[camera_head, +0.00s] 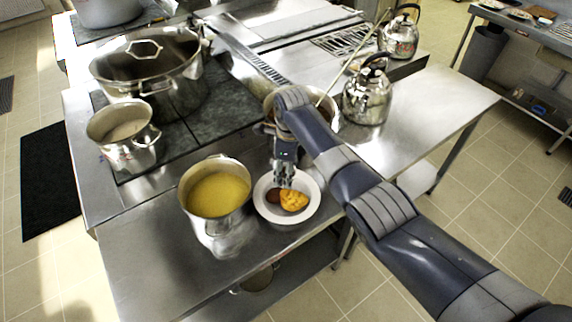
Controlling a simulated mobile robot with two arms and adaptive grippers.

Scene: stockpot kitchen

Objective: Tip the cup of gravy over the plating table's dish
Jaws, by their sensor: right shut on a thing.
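The dish (262,206) is a white plate on the steel plating table (150,265), with a brown portion (274,197) and a yellow portion (294,201) on it. My right arm comes in from the lower right. My right gripper (284,180) points down over the dish's far side, just above or behind the food in this view. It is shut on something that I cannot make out. I cannot clearly see a cup of gravy; the fingers and wrist may hide it. My left gripper is not in view.
A pot of yellow food (219,195) stands just left of the dish. A smaller pot (125,133) and a large stockpot (150,65) stand farther left. My arm partly hides a pan (270,102). Kettles (368,95) (400,38) stand behind. The table's front left is clear.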

